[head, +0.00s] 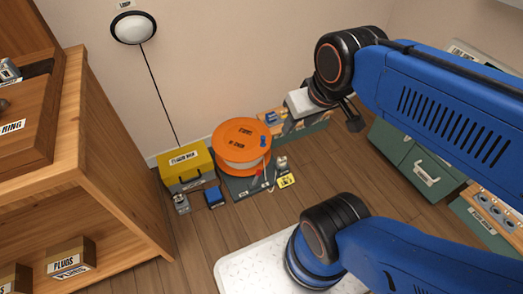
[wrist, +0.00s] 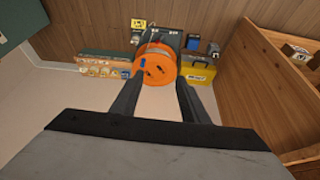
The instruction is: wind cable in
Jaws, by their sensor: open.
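An orange cable drum (head: 241,141) with a pale winding core stands low on a dark base near the wall. It has a blue knob (head: 263,141) on its face. The drum also shows in the wrist view (wrist: 158,70), framed between my fingers. My gripper (wrist: 160,84) is open and empty, and appears apart from the drum. In the head view its pale body shows right of and above the drum.
A small blue block (head: 214,197) and a grey metal item (head: 181,203) stand before the yellow box. A red-topped lever (head: 268,172) is beside the drum. A wooden shelf (head: 110,150) borders the left, green cabinets (head: 425,165) the right.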

